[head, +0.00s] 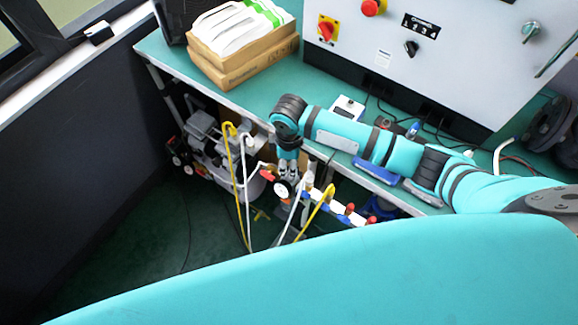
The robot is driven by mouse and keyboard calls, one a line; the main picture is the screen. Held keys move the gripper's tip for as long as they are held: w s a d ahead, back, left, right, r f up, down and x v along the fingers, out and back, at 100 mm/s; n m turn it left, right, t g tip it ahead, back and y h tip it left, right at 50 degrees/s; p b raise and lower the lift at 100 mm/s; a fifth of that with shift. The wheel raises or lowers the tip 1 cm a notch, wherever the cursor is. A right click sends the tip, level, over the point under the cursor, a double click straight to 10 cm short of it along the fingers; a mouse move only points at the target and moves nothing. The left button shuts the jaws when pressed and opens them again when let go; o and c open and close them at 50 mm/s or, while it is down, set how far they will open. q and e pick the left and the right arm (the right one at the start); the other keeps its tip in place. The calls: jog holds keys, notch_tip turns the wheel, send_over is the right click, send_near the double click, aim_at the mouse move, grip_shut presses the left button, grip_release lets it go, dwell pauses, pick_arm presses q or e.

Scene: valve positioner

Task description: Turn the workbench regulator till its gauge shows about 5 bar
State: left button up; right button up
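My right arm reaches in from the right over the workbench (231,94), and its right gripper (288,176) points down at the bench's front edge. A small round white gauge (282,190) shows just below the fingers; its reading is too small to make out. The regulator's knob is hidden or too small to tell apart at the gripper, so I cannot tell whether the fingers are around it or only beside it. The finger gap is not clear. My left gripper is not in view.
Yellow and white hoses (240,185) hang near the gauge. A manifold with red and blue fittings (345,211) lies to its right. A grey machine (206,135) stands under the bench. A cardboard box (243,62) and a control cabinet (400,75) stand on top. Dark floor is open at left.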

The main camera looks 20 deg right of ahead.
jog(key=shift+f, duration=1.45)
jog(key=shift+c, duration=0.4)
grip_shut()
